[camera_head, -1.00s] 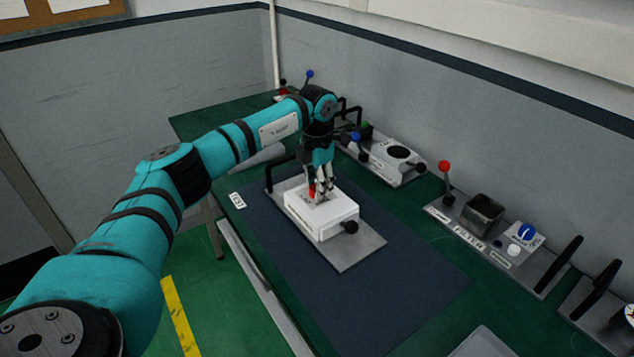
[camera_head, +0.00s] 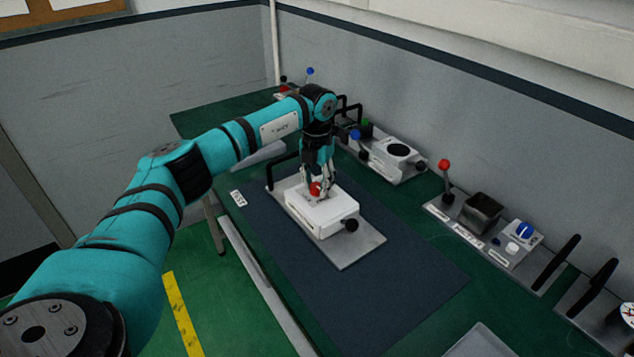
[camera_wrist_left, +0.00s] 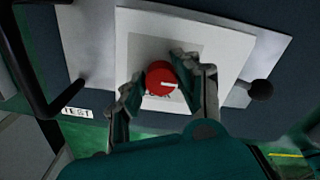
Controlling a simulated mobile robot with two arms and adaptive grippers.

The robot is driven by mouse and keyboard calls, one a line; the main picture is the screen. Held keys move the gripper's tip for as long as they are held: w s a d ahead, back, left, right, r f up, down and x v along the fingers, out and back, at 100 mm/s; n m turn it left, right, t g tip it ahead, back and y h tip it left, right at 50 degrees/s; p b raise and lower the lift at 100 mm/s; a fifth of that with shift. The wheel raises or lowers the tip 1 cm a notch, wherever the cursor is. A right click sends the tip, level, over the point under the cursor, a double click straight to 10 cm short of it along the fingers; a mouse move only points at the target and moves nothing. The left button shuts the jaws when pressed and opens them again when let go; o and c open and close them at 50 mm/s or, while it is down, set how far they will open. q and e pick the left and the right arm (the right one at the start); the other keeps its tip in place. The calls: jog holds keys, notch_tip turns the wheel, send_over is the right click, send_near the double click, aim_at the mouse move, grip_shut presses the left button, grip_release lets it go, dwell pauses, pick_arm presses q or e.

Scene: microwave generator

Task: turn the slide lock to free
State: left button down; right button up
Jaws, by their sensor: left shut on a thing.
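The slide lock is a red round knob (camera_head: 316,189) on top of a white box (camera_head: 322,214). It also shows in the left wrist view as a red disc (camera_wrist_left: 160,75) with a white mark pointing to the right. Dark lettering beside it is partly covered. My left gripper (camera_head: 319,187) points down over the box and is shut on the red knob. In the left wrist view its two fingers (camera_wrist_left: 158,85) stand on either side of the knob. My right gripper is not in view.
The box sits on a grey metal plate (camera_head: 350,255) with a black handle (camera_head: 283,168) and a black ball knob (camera_head: 351,225). A dark mat (camera_head: 410,285) lies under it, clear towards the front. Other devices (camera_head: 395,158) line the wall side.

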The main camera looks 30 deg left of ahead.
aim_at(317, 185)
pick_arm(q)
jog(key=c, duration=0.9)
grip_release()
jog(key=shift+c, duration=0.2)
jog(key=shift+r, duration=0.1)
notch_tip(317, 185, up, 12)
